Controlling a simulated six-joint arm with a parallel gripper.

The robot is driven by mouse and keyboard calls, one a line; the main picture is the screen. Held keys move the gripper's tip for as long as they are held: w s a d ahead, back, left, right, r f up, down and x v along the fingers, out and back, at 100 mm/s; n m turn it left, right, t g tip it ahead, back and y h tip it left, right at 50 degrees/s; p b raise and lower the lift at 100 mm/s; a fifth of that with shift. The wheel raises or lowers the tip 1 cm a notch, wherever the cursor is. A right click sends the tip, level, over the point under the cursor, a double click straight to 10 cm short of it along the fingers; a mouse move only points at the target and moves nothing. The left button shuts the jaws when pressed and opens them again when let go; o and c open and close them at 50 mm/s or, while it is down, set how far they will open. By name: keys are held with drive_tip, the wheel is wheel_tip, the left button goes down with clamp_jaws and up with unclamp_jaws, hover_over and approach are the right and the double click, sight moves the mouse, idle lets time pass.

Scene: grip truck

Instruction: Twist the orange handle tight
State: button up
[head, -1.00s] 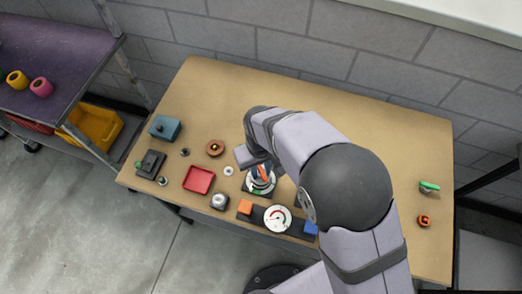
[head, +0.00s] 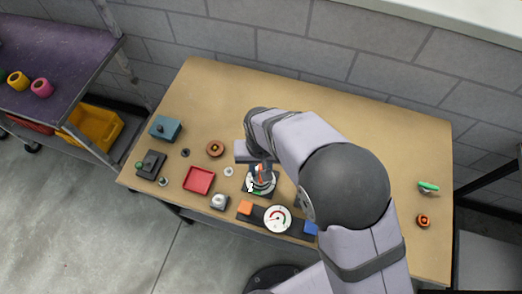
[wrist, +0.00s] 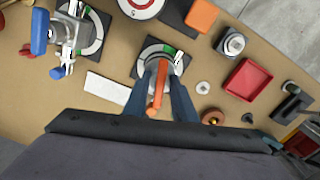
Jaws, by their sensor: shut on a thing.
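The orange handle (wrist: 158,88) stands over a round white dial plate (wrist: 177,62) with a green section, on a dark square base. In the head view the handle (head: 261,170) is partly hidden by my gripper, above the dial plate (head: 264,188). My gripper (wrist: 160,78) is shut on the orange handle, one finger on each side of it. The fingers and handle cover part of the dial, so the pointer's exact place is unclear.
A round gauge (head: 277,219) sits between an orange block (head: 245,207) and a blue block (head: 310,228). A red tray (head: 199,179) lies to the left. A blue-handled fixture (wrist: 65,35) stands close by in the wrist view. The back of the table is clear.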

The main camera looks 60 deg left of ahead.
sight(261, 169)
drive_tip(key=shift+m, duration=3.4)
drive_tip(key=o, duration=0.7)
drive_tip(key=shift+r+p, duration=0.15)
drive_tip(key=shift+p, duration=0.25)
drive_tip(key=shift+r+p, duration=2.65)
drive_tip(key=shift+r, duration=1)
